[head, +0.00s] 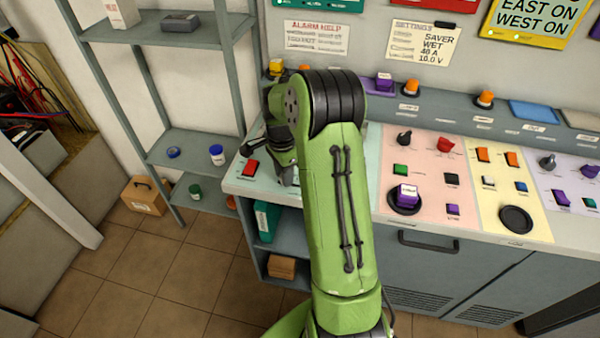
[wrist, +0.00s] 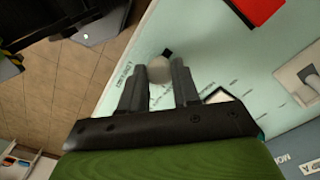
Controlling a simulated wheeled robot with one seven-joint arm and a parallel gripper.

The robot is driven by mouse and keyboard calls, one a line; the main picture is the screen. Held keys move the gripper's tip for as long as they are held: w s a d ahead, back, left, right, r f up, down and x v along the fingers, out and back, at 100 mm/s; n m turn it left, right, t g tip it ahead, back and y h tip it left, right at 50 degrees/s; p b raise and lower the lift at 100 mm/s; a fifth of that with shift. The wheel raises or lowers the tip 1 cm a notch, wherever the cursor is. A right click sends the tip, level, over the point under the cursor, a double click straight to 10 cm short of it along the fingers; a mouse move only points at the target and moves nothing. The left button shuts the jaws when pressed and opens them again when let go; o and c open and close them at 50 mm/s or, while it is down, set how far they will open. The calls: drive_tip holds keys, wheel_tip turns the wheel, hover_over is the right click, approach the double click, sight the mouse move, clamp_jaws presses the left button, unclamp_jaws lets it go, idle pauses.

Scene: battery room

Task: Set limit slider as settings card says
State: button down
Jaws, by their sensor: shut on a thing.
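The settings card (head: 422,42) hangs on the back wall and reads SAVER, WET, 40 A, 10.0 V. My gripper (wrist: 158,84) is low over the pale green panel at the left end of the bench. It is shut on a pale round knob (wrist: 159,69), seemingly the limit slider's. A short dark slot shows just beyond the knob. Printed marks beside it are too blurred to read. In the head view my green arm hides the knob and most of the gripper.
A red switch (head: 251,168) sits left of my gripper on the panel; it also shows in the wrist view (wrist: 258,8). A white switch (wrist: 298,86) is on the panel's right in the wrist view. A grey shelf (head: 185,150) stands left of the bench (head: 420,228).

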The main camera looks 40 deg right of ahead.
drive_tip(key=shift+w+a+r, duration=0.1)
drive_tip(key=shift+w+a, duration=0.05)
drive_tip(key=shift+w, duration=0.05)
drive_tip(key=c, duration=0.8)
unclamp_jaws()
drive_tip(key=shift+w, duration=0.1)
wheel_tip(320, 180, up, 16)
drive_tip(key=p, duration=0.3)
drive_tip(key=shift+f, duration=0.2)
